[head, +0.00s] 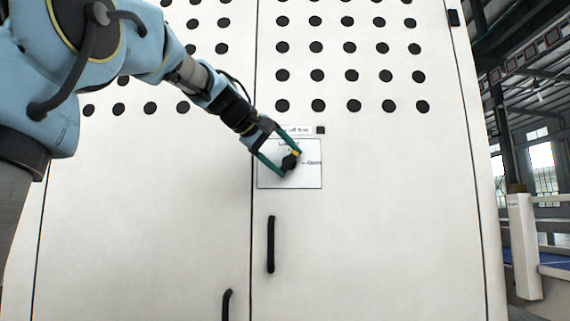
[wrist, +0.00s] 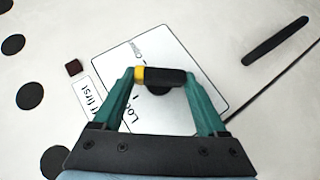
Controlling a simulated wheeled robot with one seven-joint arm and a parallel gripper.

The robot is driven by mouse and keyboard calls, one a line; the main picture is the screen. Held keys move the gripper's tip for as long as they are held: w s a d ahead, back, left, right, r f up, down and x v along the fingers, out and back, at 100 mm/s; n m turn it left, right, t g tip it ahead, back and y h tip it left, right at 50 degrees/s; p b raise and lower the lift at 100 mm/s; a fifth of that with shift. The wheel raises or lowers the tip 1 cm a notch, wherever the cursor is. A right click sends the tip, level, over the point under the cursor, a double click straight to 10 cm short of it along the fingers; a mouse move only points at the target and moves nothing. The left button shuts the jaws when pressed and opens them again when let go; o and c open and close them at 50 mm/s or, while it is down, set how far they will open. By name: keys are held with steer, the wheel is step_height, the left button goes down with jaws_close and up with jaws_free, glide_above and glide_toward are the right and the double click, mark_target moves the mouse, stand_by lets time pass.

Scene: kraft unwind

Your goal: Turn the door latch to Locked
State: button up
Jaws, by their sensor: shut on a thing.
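The door latch (head: 289,163) is a black turning handle with a yellow tip on a white plate (head: 268,181) on the cabinet door. My gripper (head: 291,162) is shut on it, one finger at each end of the handle. In the wrist view, the latch (wrist: 166,78) lies between the fingertips of my gripper (wrist: 160,77), its yellow end at the left finger. The yellow tip points between the "Open" marking and the partly hidden "Locked" marking.
A label strip (head: 300,130) and a small dark square (head: 320,130) sit above the plate. Black door handles (head: 270,244) (head: 227,305) stand out below. Round holes dot the upper doors. A white rail post (head: 524,245) stands at the far right.

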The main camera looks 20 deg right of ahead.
steer(key=shift+f+n+h+b, duration=0.3)
steer(key=shift+n+h+b, duration=0.55)
steer(key=shift+b, duration=1.55)
steer(key=shift+r+h+b, duration=0.15)
steer(key=shift+h+b, duration=0.15)
steer(key=shift+h, duration=0.05)
steer(key=shift+b, duration=0.55)
steer(key=shift+a+f+n+h+b, duration=0.15)
steer(key=shift+n+h+b, duration=0.6)
steer(key=shift+b, duration=1.25)
steer(key=shift+d+f+n+h+b, duration=0.15)
steer(key=shift+n+h+b, duration=0.6)
steer(key=shift+b, duration=1.25)
steer(key=shift+a+m, duration=0.1)
steer(key=shift+m, duration=0.15)
steer(key=o, duration=1.3)
steer(key=shift+s+a, duration=0.1)
steer(key=shift+s+a+b, duration=0.4)
steer(key=shift+s, duration=0.45)
steer(key=shift+s+a+b, duration=0.4)
steer(key=shift+s+b, duration=0.05)
steer(key=shift+s, duration=0.45)
steer(key=shift+s+a+b, duration=0.4)
steer(key=shift+s, duration=0.45)
